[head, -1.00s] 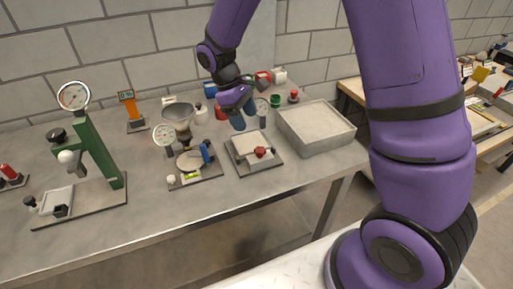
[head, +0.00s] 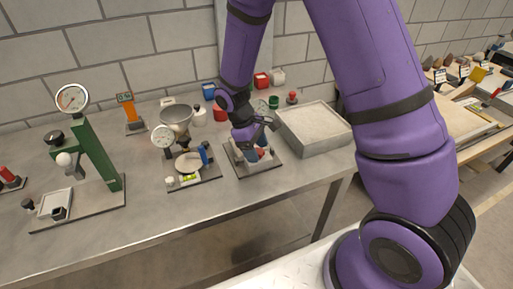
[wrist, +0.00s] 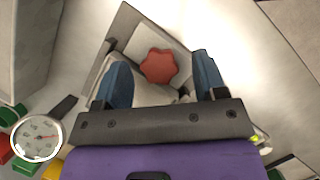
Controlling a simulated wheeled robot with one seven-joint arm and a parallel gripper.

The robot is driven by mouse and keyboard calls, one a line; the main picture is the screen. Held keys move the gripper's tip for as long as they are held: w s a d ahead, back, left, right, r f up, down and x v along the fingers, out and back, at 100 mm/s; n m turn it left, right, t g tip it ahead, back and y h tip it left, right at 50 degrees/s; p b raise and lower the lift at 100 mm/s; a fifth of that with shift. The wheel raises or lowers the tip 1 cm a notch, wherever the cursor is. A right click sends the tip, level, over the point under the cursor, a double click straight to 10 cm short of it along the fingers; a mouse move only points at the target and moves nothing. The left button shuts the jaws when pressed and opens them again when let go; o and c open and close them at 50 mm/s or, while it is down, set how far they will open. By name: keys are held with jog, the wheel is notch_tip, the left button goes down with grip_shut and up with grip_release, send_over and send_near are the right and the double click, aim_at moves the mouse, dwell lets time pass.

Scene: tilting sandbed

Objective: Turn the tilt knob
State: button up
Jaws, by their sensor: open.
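The red lobed tilt knob (wrist: 160,66) shows in the wrist view in front of a pale block on a grey base plate. My gripper (wrist: 161,60) is open, with one blue finger on each side of the knob in the picture. I see no finger touching the knob, and I cannot tell the height gap. In the head view my gripper (head: 259,149) is low over the small sandbed unit, whose base plate (head: 272,164) shows at its edge. There the gripper hides most of the sandbed and the knob.
A large sand-filled tray (head: 338,143) stands close on the right. A unit with a dial, pan and spirit level (head: 188,179) stands on the left, and a green press (head: 100,155) farther left. Small coloured containers stand behind. The table front is clear.

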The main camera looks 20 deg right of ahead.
jog(key=shift+c, duration=0.2)
jog(key=c, duration=0.9)
jog(key=shift+w+m, duration=0.1)
jog(key=shift+m, duration=0.2)
jog(key=m+y, duration=0.1)
jog(key=m, duration=0.1)
jog(key=m+g, duration=0.1)
jog(key=m, duration=0.1)
jog(key=shift+d+m+y, duration=0.2)
jog(key=shift+m+y, duration=0.1)
jog(key=shift+y, duration=0.1)
jog(key=m+y, duration=0.1)
jog(key=m, duration=0.3)
jog(key=shift+d+y, duration=0.1)
jog(key=shift+y, duration=0.3)
jog(key=m, duration=0.2)
jog(key=m+y, duration=0.1)
jog(key=m, duration=0.2)
jog(key=shift+d+y, duration=0.15)
jog(key=shift+y, duration=0.15)
jog(key=m+t+y, duration=0.1)
jog(key=m, duration=0.4)
jog(key=shift+d, duration=0.1)
jog(key=shift+m+t+y, duration=0.3)
